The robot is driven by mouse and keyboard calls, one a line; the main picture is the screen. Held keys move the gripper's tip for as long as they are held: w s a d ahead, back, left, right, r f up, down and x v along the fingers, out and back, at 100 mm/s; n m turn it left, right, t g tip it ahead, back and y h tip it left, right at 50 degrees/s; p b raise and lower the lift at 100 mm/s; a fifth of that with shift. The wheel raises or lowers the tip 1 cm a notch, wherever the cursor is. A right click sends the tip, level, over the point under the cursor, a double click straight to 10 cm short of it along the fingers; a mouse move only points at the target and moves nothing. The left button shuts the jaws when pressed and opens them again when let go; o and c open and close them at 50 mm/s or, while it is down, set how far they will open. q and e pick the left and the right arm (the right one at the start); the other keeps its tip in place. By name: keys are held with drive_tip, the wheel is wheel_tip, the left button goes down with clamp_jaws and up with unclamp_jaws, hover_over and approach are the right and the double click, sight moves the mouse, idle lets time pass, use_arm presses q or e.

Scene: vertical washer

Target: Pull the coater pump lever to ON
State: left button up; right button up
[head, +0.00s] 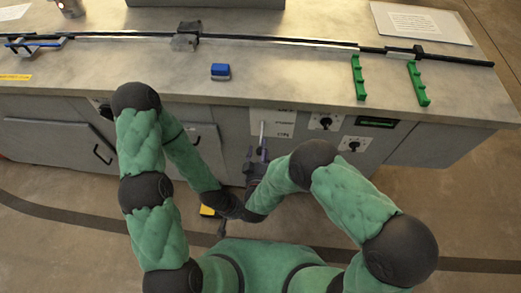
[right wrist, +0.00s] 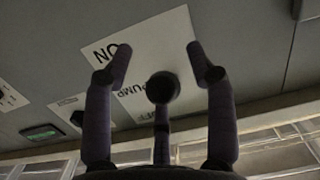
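The coater pump lever (head: 263,129) is a pale rod on a white label panel (head: 284,124) on the cabinet front. In the right wrist view its dark round knob (right wrist: 162,88) shows over the label with upside-down "PUMP" lettering. The "ON" text (right wrist: 107,53) also reads upside down, above and left of the knob there. My right gripper (head: 257,161) is in front of the panel below the lever. The right wrist view shows its fingers (right wrist: 158,52) spread on either side of the knob, not visibly touching it. My left gripper (head: 222,229) is low near my body; its fingers are unclear.
The counter (head: 300,68) overhangs the panel. Rotary knobs (head: 325,122) and a green display (head: 377,122) are to the right of the lever. A blue block (head: 220,71) and green racks (head: 358,78) are on the counter. A cabinet handle (head: 103,154) protrudes at left.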

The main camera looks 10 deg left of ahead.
sight(260, 148)
drive_tip(key=shift+w+a+r, duration=0.1)
drive_tip(key=shift+r, duration=0.15)
drive_tip(key=shift+r, duration=0.45)
wheel_tip(260, 148, up, 9)
drive_tip(key=shift+f, duration=0.1)
idle(0.5)
